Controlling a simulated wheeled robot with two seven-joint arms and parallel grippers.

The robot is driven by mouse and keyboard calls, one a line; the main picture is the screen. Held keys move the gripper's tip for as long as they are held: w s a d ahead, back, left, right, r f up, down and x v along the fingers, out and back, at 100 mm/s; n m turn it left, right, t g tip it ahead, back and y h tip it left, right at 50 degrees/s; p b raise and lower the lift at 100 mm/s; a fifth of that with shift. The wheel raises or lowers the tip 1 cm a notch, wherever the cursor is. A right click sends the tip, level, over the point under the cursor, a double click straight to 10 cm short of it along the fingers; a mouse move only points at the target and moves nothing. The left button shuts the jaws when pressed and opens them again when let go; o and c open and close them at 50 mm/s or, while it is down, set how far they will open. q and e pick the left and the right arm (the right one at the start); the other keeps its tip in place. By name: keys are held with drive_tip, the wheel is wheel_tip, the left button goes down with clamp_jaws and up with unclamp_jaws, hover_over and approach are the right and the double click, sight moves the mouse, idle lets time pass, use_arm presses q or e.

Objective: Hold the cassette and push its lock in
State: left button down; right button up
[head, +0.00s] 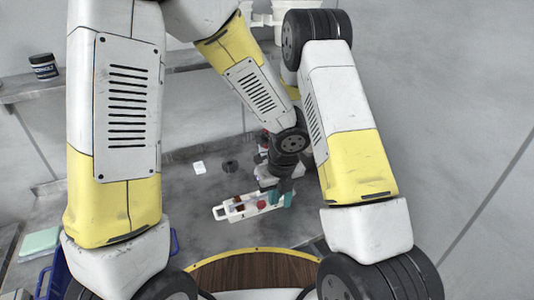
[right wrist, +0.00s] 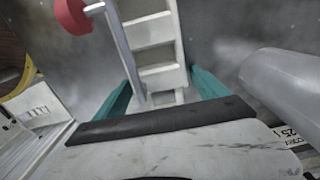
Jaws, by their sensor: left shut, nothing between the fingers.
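The cassette (head: 232,212) is a white slotted frame lying on the grey table, with red parts (head: 262,204) on it. The right wrist view shows its slotted frame (right wrist: 158,75), with a red knob (right wrist: 72,14) on a grey rod beside it, which looks like the lock. The teal fingers of my right gripper (right wrist: 160,80) stand on both sides of the frame and appear to clasp it. My left gripper (head: 283,195) is at the cassette's right end, shut and empty. The two hands overlap there, and the finger contacts are hidden.
A small white block (head: 198,167) and a dark round piece (head: 230,165) lie behind the cassette. A wooden disc with a yellow rim (head: 250,270) is in front. A blue bin (head: 58,278) and a pale green pad (head: 38,242) are at left. A jar (head: 44,66) stands on a shelf.

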drive_tip(key=shift+o, duration=0.6)
